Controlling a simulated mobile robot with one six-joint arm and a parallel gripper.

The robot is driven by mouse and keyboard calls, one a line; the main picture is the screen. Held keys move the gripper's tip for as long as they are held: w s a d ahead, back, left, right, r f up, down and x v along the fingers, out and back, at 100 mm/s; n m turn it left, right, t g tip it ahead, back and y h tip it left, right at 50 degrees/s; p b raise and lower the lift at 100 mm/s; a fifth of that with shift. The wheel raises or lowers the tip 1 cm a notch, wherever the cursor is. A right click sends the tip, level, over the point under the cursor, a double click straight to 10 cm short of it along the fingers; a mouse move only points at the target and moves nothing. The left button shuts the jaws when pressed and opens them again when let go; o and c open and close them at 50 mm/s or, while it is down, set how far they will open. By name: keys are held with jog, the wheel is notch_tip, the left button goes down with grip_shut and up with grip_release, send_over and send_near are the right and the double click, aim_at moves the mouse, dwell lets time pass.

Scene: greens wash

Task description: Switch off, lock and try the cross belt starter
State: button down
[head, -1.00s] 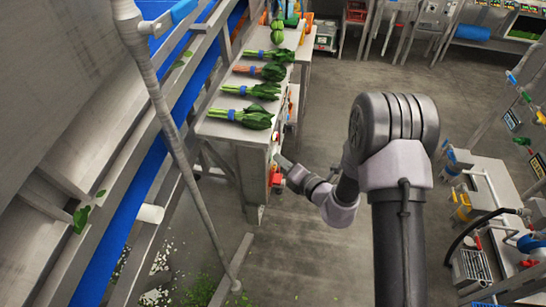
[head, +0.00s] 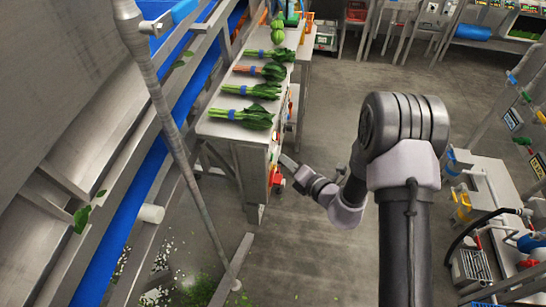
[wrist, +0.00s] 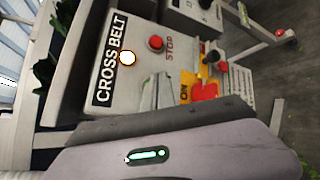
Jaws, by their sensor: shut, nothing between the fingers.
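The cross belt starter is a grey box (wrist: 125,92) labelled CROSS BELT (wrist: 110,57) in the wrist view. It carries a red STOP button (wrist: 155,43) and a lit whitish lamp (wrist: 127,58). Beside these, a yellow plate (wrist: 187,80) shows the word ON, with a red handle (wrist: 205,91) partly hidden by my wrist. In the head view the starter's red part (head: 277,179) shows at the bench end. My gripper (head: 285,160) is shut and empty, close to the starter. Its grey fingers (wrist: 157,92) show before the box; contact cannot be told.
A steel bench (head: 222,130) with bunched greens (head: 245,116) stands beside the starter. A blue belt (head: 130,215) runs along the left, with a slanted post (head: 185,150) before it. Another grey box (wrist: 200,12) adjoins the starter. The floor (head: 310,250) right of the bench is open.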

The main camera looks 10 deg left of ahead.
jog(key=d, duration=0.5)
jog(key=shift+s, duration=0.1)
jog(key=shift+f, duration=0.1)
dwell(0.6)
